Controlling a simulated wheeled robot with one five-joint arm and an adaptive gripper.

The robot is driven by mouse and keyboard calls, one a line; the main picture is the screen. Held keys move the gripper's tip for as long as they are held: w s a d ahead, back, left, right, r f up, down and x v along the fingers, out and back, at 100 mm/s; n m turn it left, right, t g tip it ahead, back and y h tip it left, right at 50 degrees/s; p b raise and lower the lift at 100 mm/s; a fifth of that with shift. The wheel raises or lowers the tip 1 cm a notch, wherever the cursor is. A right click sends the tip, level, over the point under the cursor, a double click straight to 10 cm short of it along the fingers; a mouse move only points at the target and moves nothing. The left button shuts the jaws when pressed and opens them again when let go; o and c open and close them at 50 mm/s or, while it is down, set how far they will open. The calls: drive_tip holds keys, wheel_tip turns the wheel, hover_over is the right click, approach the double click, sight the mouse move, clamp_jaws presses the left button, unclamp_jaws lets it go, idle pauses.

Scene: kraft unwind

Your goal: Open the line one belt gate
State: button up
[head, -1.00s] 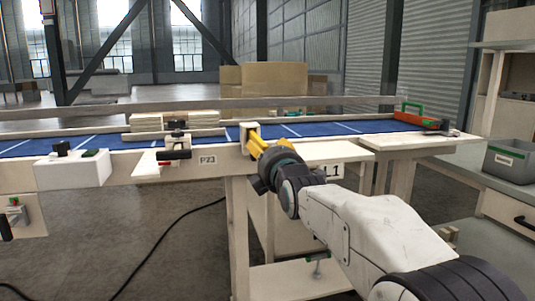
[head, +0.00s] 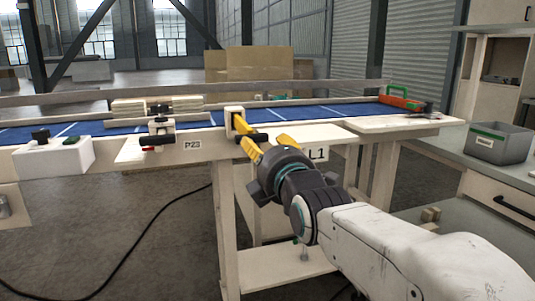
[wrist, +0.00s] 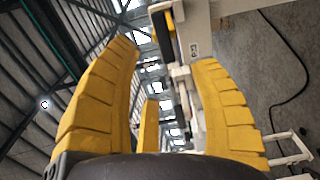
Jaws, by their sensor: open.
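A white bracket (head: 234,112) stands at the front edge of the blue belt (head: 330,109), above and left of a plate reading L1 (head: 318,154). A short black handle (head: 257,138) shows just below it. I cannot tell for sure that these are the belt gate. My gripper (head: 243,136) has yellow fingers spread apart at the bracket and handle, partly covering them; contact is unclear. In the wrist view, the open fingers (wrist: 170,75) have no object clearly gripped between them; white framework and a dark bar (wrist: 182,95) show beyond.
Another bracket with a black handle (head: 158,139) stands left, by a PZ3 label (head: 192,145). A white box with buttons (head: 55,156) is further left. A grey bin (head: 498,144) sits on the right bench.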

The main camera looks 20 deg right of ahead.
drive_tip(key=shift+s, duration=0.55)
drive_tip(key=s+f+m+g+p, duration=0.1)
drive_tip(key=s+m+g+p, duration=1.3)
drive_tip(key=s+p, duration=1.2)
drive_tip(key=m+p, duration=0.2)
drive_tip(key=m, duration=0.2)
drive_tip(key=shift+s+g, duration=0.3)
drive_tip(key=shift+s, duration=0.05)
